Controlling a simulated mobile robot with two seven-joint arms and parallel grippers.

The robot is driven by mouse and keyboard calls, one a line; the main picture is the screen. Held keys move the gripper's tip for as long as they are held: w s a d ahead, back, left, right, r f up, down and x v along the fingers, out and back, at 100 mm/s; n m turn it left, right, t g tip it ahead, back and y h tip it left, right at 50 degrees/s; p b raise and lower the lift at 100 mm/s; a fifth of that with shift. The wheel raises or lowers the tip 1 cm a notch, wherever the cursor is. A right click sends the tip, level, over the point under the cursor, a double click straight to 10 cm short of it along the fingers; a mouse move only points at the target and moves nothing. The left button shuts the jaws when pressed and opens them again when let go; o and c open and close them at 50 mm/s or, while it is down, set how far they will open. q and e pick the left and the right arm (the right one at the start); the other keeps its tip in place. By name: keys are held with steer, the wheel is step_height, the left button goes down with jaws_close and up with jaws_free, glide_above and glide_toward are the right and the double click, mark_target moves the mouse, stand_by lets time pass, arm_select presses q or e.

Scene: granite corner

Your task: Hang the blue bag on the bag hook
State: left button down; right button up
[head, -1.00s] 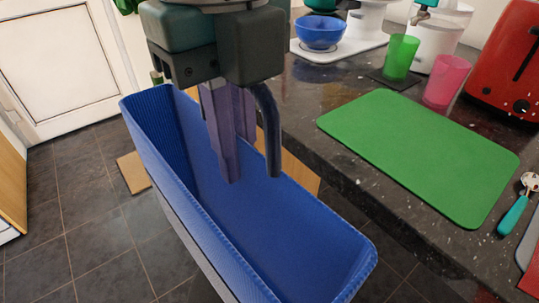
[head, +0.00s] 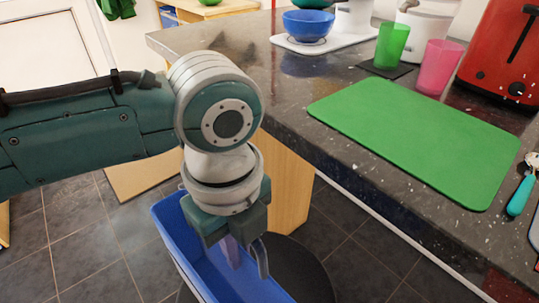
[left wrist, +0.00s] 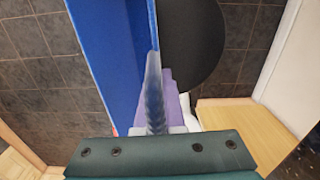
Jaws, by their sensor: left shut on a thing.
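In the left wrist view the bag (left wrist: 105,45) runs up from beside the fingers (left wrist: 160,95). I cannot make out the bag hook. My right gripper is not in view.
The dark granite counter (head: 290,110) is right of the bag. On it are a green mat (head: 410,140), green and pink cups (head: 391,46), a red toaster (head: 505,60) and a blue bowl (head: 307,24). A wooden cabinet side (head: 288,180) stands under its edge. Tiled floor (head: 90,230) is open at left.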

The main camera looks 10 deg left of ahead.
arm_select(q)
steer(key=shift+f, duration=0.3)
steer(key=c, duration=1)
jaws_free()
steer(key=shift+o, duration=0.2)
